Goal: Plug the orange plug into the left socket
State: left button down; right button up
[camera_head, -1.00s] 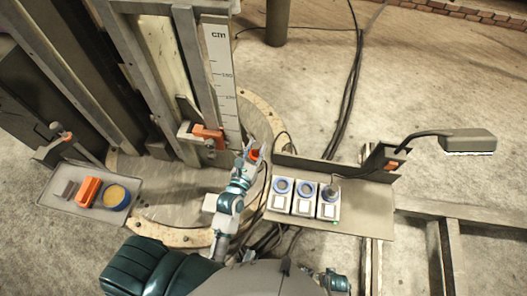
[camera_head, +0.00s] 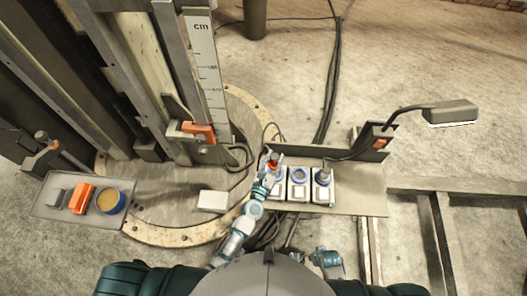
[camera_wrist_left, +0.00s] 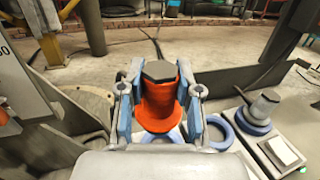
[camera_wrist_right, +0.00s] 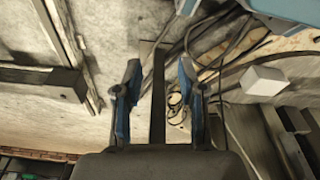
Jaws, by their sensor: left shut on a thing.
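My left gripper (camera_head: 273,166) is shut on the orange plug (camera_wrist_left: 160,100), which stands upright between its fingers in the left wrist view. In the head view the plug is at the left socket (camera_head: 277,192), the leftmost of three white units. A blue ring shows just below the plug in the left wrist view, but I cannot tell whether the plug is seated in it. The middle socket (camera_head: 300,175) has an empty blue ring. The right socket (camera_head: 322,191) holds a grey plug (camera_head: 323,174). My right gripper (camera_wrist_right: 158,95) is open and empty, away from the sockets.
The sockets sit on a metal panel (camera_head: 358,200) with a raised back edge and a lamp (camera_head: 450,112) on an arm. A white box (camera_head: 213,200) lies left of my left arm. A tray (camera_head: 50,211) with an orange block and a round tin is far left. Cables run behind.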

aim_at(273, 169)
pick_arm(q)
jog(key=shift+d+f, duration=0.45)
jog(key=shift+d, duration=0.4)
jog(key=shift+d+f, duration=0.15)
jog(key=shift+d, duration=0.05)
jog(key=shift+f+b, duration=0.15)
jog(key=shift+b, duration=0.25)
jog(key=shift+a+f+b, duration=0.7)
jog(key=shift+a+f, duration=0.1)
jog(key=shift+a, duration=0.15)
jog(key=shift+d+f+b, duration=0.65)
jog(key=shift+f, duration=0.05)
jog(key=shift+d+f, duration=0.2)
jog(key=shift+a, duration=0.75)
jog(key=shift+d, duration=0.6)
jog(key=shift+s+a+f+b, duration=0.1)
jog(key=shift+a+b, duration=0.2)
jog(key=shift+a, duration=0.4)
pick_arm(e)
notch_tip(273, 169, up, 10)
jog(key=w, duration=0.1)
jog(key=shift+w+d+r, duration=0.15)
jog(key=shift+w+r, duration=0.05)
jog(key=shift+r, duration=0.05)
